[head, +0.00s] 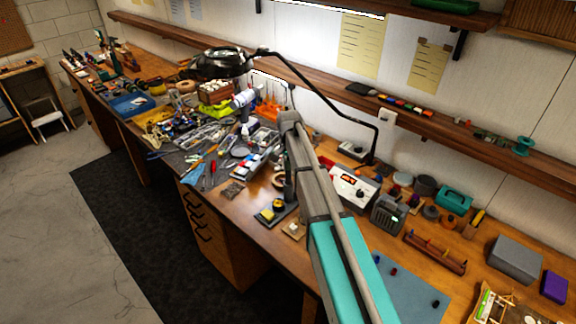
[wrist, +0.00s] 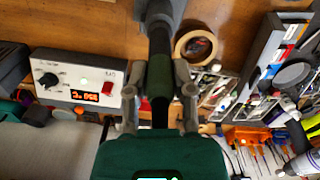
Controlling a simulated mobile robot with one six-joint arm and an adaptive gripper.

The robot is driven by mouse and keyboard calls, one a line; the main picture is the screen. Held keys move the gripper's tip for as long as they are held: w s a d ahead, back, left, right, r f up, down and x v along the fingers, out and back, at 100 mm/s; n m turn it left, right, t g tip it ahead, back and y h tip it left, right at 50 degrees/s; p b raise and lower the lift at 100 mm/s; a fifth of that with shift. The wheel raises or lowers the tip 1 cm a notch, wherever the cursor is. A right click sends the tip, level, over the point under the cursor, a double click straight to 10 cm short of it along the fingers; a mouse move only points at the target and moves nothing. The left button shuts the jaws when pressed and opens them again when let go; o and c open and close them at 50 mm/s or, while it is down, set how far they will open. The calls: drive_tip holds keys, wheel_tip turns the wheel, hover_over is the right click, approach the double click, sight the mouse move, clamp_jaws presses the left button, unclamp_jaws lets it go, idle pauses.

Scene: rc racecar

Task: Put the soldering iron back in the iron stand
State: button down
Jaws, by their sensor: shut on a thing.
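My gripper (wrist: 160,104) is shut on the dark handle of the soldering iron (wrist: 160,76) in the wrist view. The iron points away from the gripper, toward the top of that view. Its far end meets or passes behind a dark grey part (wrist: 160,12), perhaps the iron stand's holder; I cannot tell whether the tip is inside it. In the head view the stand's dark base (head: 283,218) with a yellow sponge (head: 278,205) sits near the bench's front edge, below my gripper. The iron's tip is hidden.
A white soldering station (head: 355,188) with a red display stands right of the stand. A tape roll (wrist: 196,47) lies close by. Tools and parts trays crowd the bench to the left. A black lamp arm (head: 335,103) arches behind my arm.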

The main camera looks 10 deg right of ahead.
drive_tip(key=shift+f, duration=0.15)
drive_tip(key=shift+c, duration=2)
unclamp_jaws()
drive_tip(key=o, duration=0.4)
drive_tip(key=shift+r+p, duration=4.45)
drive_tip(key=shift+r, duration=0.1)
drive_tip(key=s+f+n+b, duration=0.2)
drive_tip(key=s+f+b, duration=0.3)
drive_tip(key=s, duration=0.4)
drive_tip(key=s+f+n+b, duration=0.3)
drive_tip(key=s+f+b, duration=0.2)
drive_tip(key=s, duration=0.5)
drive_tip(key=s+f+n+b, duration=0.2)
drive_tip(key=s+f+b, duration=0.3)
drive_tip(key=s, duration=0.5)
drive_tip(key=shift+a+f+n+b, duration=0.15)
drive_tip(key=shift+f+n+b, duration=0.15)
drive_tip(key=shift+n, duration=0.1)
